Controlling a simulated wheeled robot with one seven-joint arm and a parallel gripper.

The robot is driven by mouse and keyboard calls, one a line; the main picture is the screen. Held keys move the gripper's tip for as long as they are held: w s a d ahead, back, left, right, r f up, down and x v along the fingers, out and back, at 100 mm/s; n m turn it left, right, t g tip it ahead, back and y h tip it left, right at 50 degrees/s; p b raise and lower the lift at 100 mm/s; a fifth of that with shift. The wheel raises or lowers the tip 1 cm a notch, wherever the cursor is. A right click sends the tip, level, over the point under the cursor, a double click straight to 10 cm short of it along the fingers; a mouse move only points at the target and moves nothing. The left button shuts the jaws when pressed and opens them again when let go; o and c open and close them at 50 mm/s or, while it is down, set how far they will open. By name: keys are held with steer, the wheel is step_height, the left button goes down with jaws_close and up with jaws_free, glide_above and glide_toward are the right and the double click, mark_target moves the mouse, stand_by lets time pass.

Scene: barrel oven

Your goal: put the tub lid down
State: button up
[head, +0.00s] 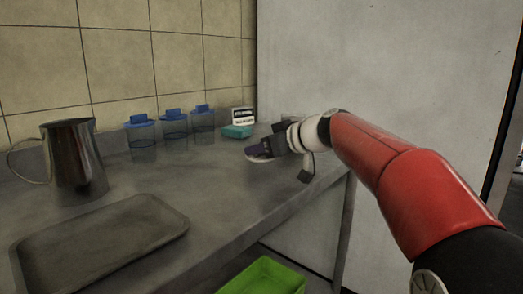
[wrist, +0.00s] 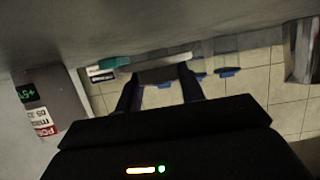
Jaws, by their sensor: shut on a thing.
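My gripper (head: 262,149) is over the right part of the metal counter (head: 225,185), low near its surface. It is shut on the tub lid, a thin pale disc whose rim (head: 257,158) shows just beneath the fingers in the head view. In the wrist view, my gripper's two dark fingers (wrist: 160,92) stand on either side of a dark grey part of the lid (wrist: 160,75). The fingers hide much of the lid. I cannot tell whether the lid touches the counter. I cannot make out the open tub for certain.
Several blue-lidded clear canisters (head: 173,124) line the tiled wall. A teal box (head: 236,132) and a white device (head: 243,115) stand just behind my gripper. A metal jug (head: 75,158) and a tray (head: 98,240) are at left. A green crate (head: 262,277) is below the counter.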

steer(key=o, duration=1.3)
steer(key=shift+f, duration=0.75)
steer(key=shift+r+p, duration=0.6)
steer(key=shift+p, duration=0.25)
steer(key=shift+d+r, duration=0.15)
steer(key=shift+r, duration=0.15)
steer(key=b+v, duration=0.1)
steer(key=v, duration=1)
steer(key=shift+s+d+r, duration=0.2)
steer(key=shift+s+r, duration=0.05)
steer(key=shift+r, duration=0.05)
